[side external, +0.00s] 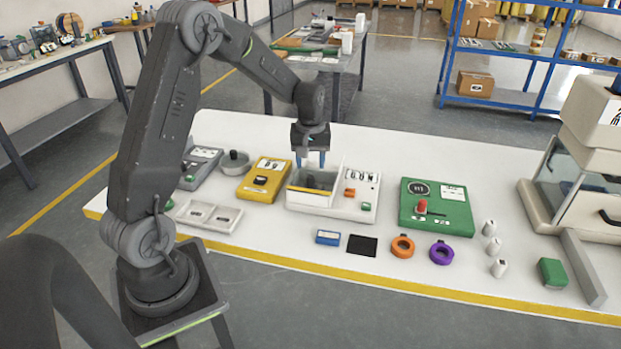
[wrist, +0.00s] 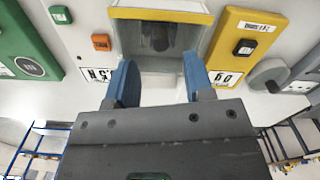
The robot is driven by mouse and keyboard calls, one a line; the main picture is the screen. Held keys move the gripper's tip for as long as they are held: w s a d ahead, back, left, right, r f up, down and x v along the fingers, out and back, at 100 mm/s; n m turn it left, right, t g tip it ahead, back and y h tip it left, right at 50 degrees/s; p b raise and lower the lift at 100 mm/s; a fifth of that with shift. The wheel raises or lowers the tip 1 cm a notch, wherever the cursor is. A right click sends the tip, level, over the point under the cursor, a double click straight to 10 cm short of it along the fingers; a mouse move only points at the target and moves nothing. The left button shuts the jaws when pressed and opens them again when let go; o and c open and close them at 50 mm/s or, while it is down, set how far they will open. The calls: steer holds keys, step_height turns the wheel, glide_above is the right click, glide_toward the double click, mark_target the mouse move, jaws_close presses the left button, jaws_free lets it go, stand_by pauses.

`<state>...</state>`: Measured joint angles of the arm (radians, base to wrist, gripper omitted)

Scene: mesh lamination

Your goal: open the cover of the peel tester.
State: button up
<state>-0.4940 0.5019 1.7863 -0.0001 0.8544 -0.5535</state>
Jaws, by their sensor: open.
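A white device (side external: 363,207), apparently the peel tester, stands mid-table with an open-looking compartment on its left and an orange and a green button on its right. The compartment has a yellow front strip (wrist: 162,16) and a dark part inside (wrist: 160,36). I cannot clearly make out the cover; a pale panel lies at the compartment's back, between my fingers in the wrist view. My gripper (side external: 311,162) points down above the back of the compartment. Its blue fingers (wrist: 157,62) are apart, with nothing clearly held. I cannot tell whether they touch the device.
A yellow device (side external: 264,180) stands close left, and a green device (side external: 437,207) stands to the right. A blue box (side external: 328,237), a black square (side external: 362,245), an orange ring (side external: 402,246) and a purple ring (side external: 441,251) lie in front. A large machine (side external: 580,170) stands far right.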

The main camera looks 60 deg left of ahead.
mark_target(310, 177)
step_height(310, 177, down, 6)
steer(key=shift+r, duration=0.1)
steer(key=shift+c, duration=0.2)
jaws_close()
stand_by(0.4)
